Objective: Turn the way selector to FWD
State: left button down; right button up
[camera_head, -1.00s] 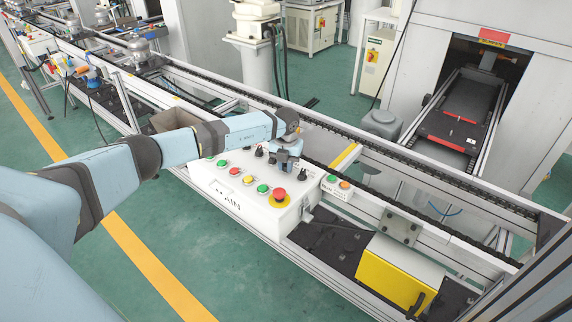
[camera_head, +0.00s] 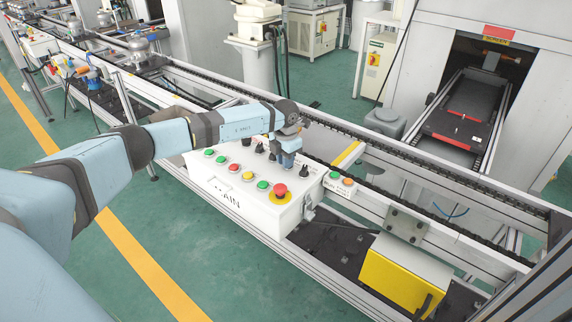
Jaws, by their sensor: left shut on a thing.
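The white control box (camera_head: 228,198) marked MAIN stands at the front of the conveyor line, with coloured buttons and black selector knobs on its top. My left gripper (camera_head: 287,164) points down onto the back row of the panel. It is shut on a black selector knob there, taken as the way selector. The gripper hides this knob, so its pointing direction and the FWD mark cannot be read. Another black selector (camera_head: 303,171) stands just right of the gripper, and one more (camera_head: 259,148) to its left. My right gripper is not in view.
A red emergency button (camera_head: 279,189) on a yellow ring sits in front of the gripper. A small two-button box (camera_head: 339,182) is to the right. Conveyor rails (camera_head: 420,185) run behind the panel. A yellow block (camera_head: 398,277) stands front right.

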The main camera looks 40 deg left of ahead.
pick_arm(q)
jog(key=shift+a+m+b, duration=0.1)
jog(key=shift+m+b, duration=0.35)
jog(key=shift+m, duration=0.45)
jog(key=shift+w, duration=0.1)
jog(key=c, duration=1.1)
grip_release()
notch_tip(320, 180, up, 14)
jog(key=shift+f+b, duration=0.1)
jog(key=shift+b, duration=0.7)
